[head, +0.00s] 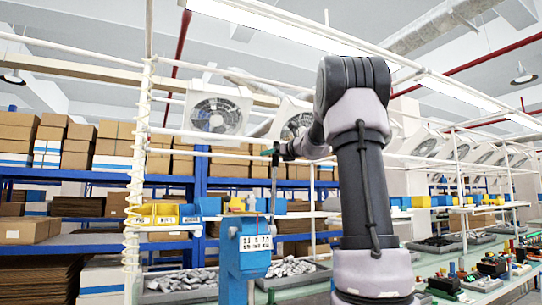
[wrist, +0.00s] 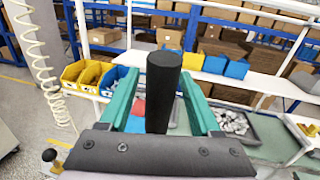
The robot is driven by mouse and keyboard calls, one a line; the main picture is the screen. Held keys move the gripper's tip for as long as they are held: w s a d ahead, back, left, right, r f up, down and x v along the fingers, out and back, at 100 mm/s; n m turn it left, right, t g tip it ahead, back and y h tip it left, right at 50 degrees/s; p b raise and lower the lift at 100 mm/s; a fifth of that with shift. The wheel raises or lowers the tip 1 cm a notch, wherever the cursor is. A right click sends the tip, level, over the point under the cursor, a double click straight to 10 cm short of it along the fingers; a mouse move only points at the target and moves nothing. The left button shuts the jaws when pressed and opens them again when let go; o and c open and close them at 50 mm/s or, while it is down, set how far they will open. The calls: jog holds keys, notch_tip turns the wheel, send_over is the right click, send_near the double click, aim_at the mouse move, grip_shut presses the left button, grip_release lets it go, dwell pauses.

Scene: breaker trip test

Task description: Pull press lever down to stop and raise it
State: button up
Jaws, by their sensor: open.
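The blue press (head: 246,262) stands on the bench, left of my arm in the head view. Its dark lever (head: 274,190) rises nearly upright from the press. In the wrist view the lever's black cylindrical grip (wrist: 163,88) stands between the two green fingers of my gripper (wrist: 160,100). The fingers are open, with a gap visible on each side of the grip. In the head view my gripper (head: 272,153) is small and at the top of the lever. Whether a finger touches the grip cannot be told.
Trays of metal parts (head: 180,283) flank the press on the bench. A white frame post with a coiled hose (head: 138,180) stands to the left. Boxed shelving is behind.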

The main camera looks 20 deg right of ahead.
jog(key=shift+w+a, duration=0.1)
jog(key=shift+w, duration=0.2)
grip_shut()
dwell(1.3)
